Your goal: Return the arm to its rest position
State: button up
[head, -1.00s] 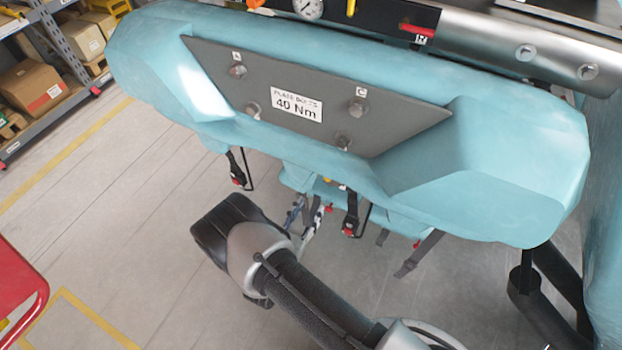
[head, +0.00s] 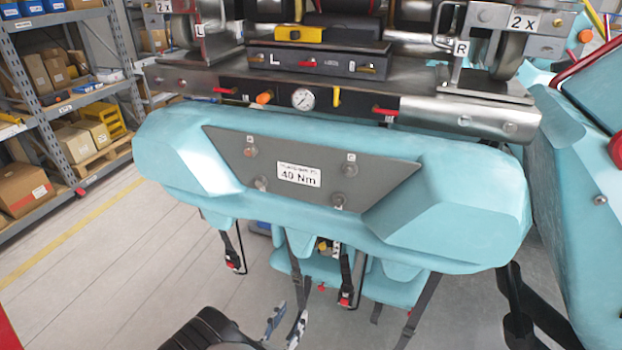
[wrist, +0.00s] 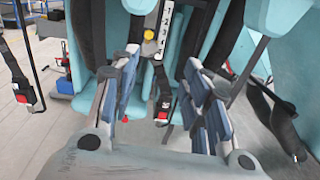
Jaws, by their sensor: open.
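My gripper (head: 287,322) shows at the bottom of the head view, below the teal coaster car (head: 480,200) and in front of its hanging seats. Its two fingers stand apart with nothing between them. In the wrist view, my gripper (wrist: 160,105) has its blue-padded fingers spread wide. Black seat straps with red buckles hang beyond the fingers, and one buckle (wrist: 163,112) shows in the gap. I cannot tell how far it is from the fingers. Most of my arm is out of the head view.
The car's grey plate (head: 310,185) reads 40 Nm. A metal beam with a gauge (head: 303,98) and coloured levers crosses above it. Shelves with boxes (head: 60,90) stand at left. Bare floor (head: 120,270) lies at lower left. A teal body (head: 590,170) stands at right.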

jog(key=w+d+r+m+g+h, duration=0.3)
jog(key=d+r+m+g+h, duration=0.35)
jog(key=d+r+m, duration=0.4)
jog(key=s+d+r+m+g+y+b, duration=0.1)
jog(key=s+d+r+m+g, duration=0.15)
jog(key=d+r, duration=0.2)
jog(key=s+d+r+m+g+b, duration=0.1)
jog(key=s+d+r+m+g, duration=0.15)
jog(key=d+r+g, duration=0.2)
jog(key=s+d+r+m+g+y, duration=0.2)
jog(key=s+d+r+m+y, duration=0.15)
jog(key=s, duration=0.25)
jog(key=s+d+r+m+g+y, duration=0.1)
jog(key=s+d+r+m+y, duration=0.15)
jog(key=s+m, duration=0.3)
jog(key=s+a+r+m+t+y+b, duration=0.2)
jog(key=s+a+r+m+t+y, duration=0.2)
jog(key=s+a+r+m+y, duration=0.1)
jog(key=s+m+y, duration=0.1)
jog(key=s+y, duration=0.1)
jog(key=s, duration=0.1)
jog(key=shift+s+a+t, duration=0.15)
jog(key=shift+s+t, duration=0.15)
jog(key=shift+t, duration=0.05)
jog(key=shift+o, duration=0.2)
